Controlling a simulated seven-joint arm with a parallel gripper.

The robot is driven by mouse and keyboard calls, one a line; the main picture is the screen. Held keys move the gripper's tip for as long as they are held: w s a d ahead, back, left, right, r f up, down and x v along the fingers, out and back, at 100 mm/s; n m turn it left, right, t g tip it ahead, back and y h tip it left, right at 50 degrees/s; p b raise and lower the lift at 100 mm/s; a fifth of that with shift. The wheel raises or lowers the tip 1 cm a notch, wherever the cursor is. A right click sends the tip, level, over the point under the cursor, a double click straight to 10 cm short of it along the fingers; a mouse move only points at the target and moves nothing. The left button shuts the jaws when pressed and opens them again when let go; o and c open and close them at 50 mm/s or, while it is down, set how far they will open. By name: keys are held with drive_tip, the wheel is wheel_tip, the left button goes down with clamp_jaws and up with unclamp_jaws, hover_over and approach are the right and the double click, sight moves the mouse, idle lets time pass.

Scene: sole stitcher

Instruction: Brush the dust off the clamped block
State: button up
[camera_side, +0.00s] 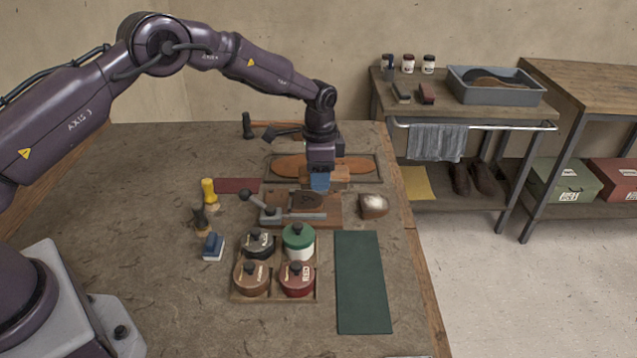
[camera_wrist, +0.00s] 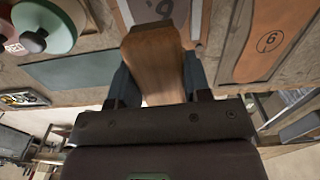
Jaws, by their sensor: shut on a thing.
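My gripper (camera_side: 320,183) is shut on a wooden-backed brush (camera_side: 338,174). In the wrist view the dark fingers (camera_wrist: 158,82) grip both sides of the brush's wooden back (camera_wrist: 155,55); its bristles are hidden. The clamped block (camera_side: 305,201) is brown with a dark mark and sits in a wooden fixture (camera_side: 333,207) beside a lever clamp (camera_side: 265,208). The brush is just behind and above the block in the side view. In the wrist view the block with its number (camera_wrist: 168,10) shows beyond the brush, partly hidden. I cannot tell whether they touch.
A tray (camera_side: 273,298) of several lidded pots stands in front, next to a green mat (camera_side: 361,280). A brown, white-topped object (camera_side: 373,206) lies right of the fixture. A sole in a frame (camera_side: 290,166) lies behind; it also shows in the wrist view (camera_wrist: 270,40).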

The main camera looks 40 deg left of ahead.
drive_tip(key=shift+r, duration=1.8)
drive_tip(key=shift+a, duration=0.15)
